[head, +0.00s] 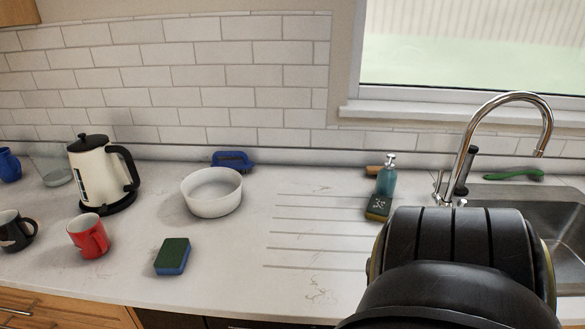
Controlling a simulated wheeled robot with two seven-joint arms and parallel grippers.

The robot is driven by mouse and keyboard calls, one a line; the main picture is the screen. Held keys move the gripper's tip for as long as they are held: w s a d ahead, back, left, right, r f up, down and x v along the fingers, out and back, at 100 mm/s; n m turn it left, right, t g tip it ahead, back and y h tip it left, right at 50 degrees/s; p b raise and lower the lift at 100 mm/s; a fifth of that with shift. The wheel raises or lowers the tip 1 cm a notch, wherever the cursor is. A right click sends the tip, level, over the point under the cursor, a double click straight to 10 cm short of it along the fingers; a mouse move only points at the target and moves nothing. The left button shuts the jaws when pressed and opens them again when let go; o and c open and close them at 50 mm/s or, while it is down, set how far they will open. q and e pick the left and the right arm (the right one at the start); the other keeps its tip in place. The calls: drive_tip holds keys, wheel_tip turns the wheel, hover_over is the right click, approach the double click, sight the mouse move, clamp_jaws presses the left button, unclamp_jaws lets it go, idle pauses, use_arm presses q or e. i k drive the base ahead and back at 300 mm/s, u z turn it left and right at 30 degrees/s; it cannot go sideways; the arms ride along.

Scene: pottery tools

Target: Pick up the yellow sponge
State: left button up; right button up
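The yellow sponge (377,208) lies on the counter in front of the soap bottle, left of the sink. Its top is dark with a pale mark, and a yellowish side shows below. A large black part of my arm fills the lower right, just right of and below the sponge. No gripper fingers show there; my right gripper is hidden or out of frame. My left gripper is not in view.
A blue sponge with a green top (172,256) lies near the front edge. A white bowl (212,192), red mug (88,237), kettle (98,172), soap bottle (386,177) and blue brush (232,160) stand around. The grooved counter (310,230) is clear. A faucet (462,150) rises at the sink.

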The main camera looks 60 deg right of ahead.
sight(378, 208)
drive_tip(key=u, duration=0.7)
drive_tip(key=k, duration=0.9)
drive_tip(key=z, duration=0.9)
